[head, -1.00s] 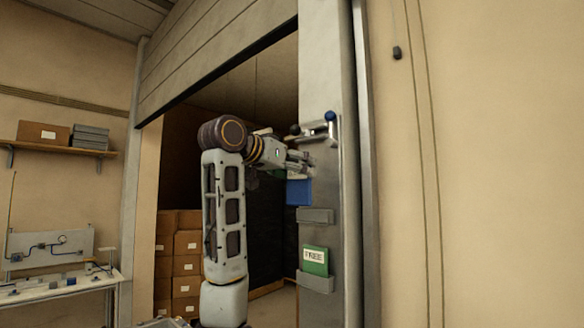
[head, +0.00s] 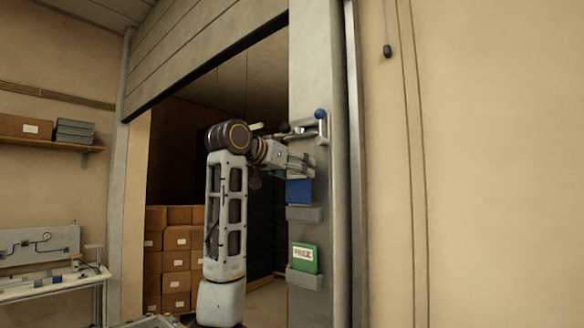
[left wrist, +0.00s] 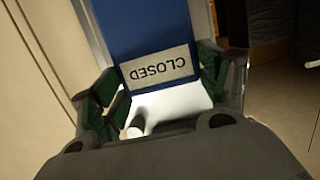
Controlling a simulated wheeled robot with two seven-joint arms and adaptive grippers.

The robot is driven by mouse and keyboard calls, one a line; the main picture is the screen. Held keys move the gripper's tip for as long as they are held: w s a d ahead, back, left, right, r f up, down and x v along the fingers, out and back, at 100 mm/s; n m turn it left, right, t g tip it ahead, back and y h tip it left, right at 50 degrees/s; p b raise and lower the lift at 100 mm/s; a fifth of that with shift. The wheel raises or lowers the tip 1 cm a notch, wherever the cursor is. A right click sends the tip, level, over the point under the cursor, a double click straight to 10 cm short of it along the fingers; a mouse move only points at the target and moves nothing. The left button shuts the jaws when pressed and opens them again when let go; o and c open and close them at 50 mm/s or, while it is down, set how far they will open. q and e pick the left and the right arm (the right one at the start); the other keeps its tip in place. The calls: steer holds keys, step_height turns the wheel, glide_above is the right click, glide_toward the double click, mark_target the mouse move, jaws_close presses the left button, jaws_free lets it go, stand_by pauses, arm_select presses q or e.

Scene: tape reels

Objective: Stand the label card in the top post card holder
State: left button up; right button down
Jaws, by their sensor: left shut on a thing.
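The label card (head: 298,191) is a blue plate. In the left wrist view the card (left wrist: 148,30) shows a pale strip reading CLOSED, upside down there. My left gripper (head: 299,172) is shut on the card's upper end; its green-padded fingers (left wrist: 160,88) sit at both sides of it. The top post card holder (head: 305,214) is a grey pocket on the metal post. The card hangs upright, its lower edge at the holder's top edge. I cannot tell whether it is inside the pocket. My right gripper is not in view.
Below, a second grey holder (head: 304,280) carries a green card (head: 305,258). Above my gripper, a bracket with a blue-knobbed lever (head: 320,115) sticks out of the post (head: 310,60). Stacked boxes (head: 176,260) stand in the doorway behind my arm.

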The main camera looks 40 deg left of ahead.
mark_target(297, 180)
arm_select(q)
steer(key=shift+w, duration=0.6)
steer(key=shift+w+f+b, duration=0.35)
steer(key=shift+w+f, duration=0.45)
steer(key=shift+f, duration=0.25)
steer(key=shift+f+b, duration=0.55)
steer(key=shift+f, duration=0.25)
steer(key=o, duration=1.1)
steer(key=shift+d, duration=0.1)
